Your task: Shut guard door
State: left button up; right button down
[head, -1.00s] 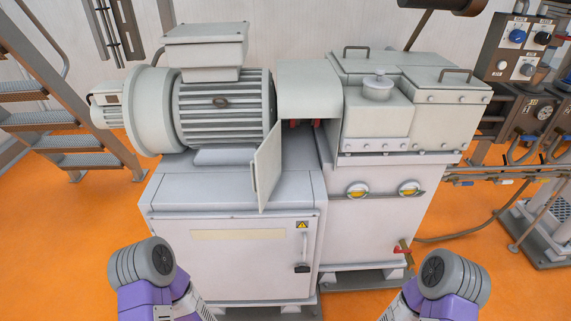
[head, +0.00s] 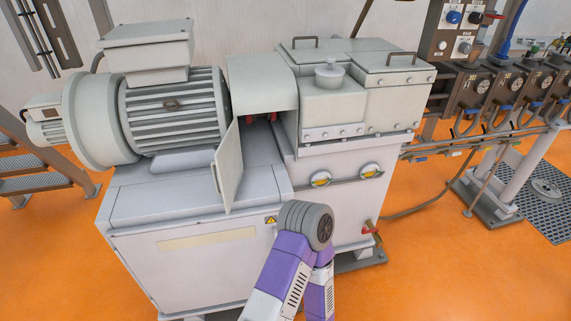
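The guard door (head: 229,168) is a thin pale grey panel below the left edge of the boxy guard cover (head: 262,82), between the motor and the gearbox. It stands open, swung out toward me over the base cabinet, with a small handle on its outer face. The opening (head: 262,122) beside it shows red parts inside, partly in shadow. One purple and grey arm of mine, seemingly the left, rises from the bottom centre in front of the cabinet. Its rounded joint is below and right of the door, apart from it in the picture. Neither gripper shows.
The finned motor (head: 172,108) stands left of the door and the gearbox housing (head: 335,110) right. The cabinet (head: 190,255) is below. A red-handled valve (head: 371,232) sticks out low on the right. Pipework and a hose run farther right. Orange floor (head: 440,265) is clear at lower right.

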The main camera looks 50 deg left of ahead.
aim_at(227, 158)
jog(key=z, duration=0.1)
jog(key=k, duration=2.6)
jog(key=u, duration=1)
jog(key=k, duration=0.35)
jog(key=z, duration=0.25)
jog(key=i, duration=1.95)
jog(key=u, duration=0.4)
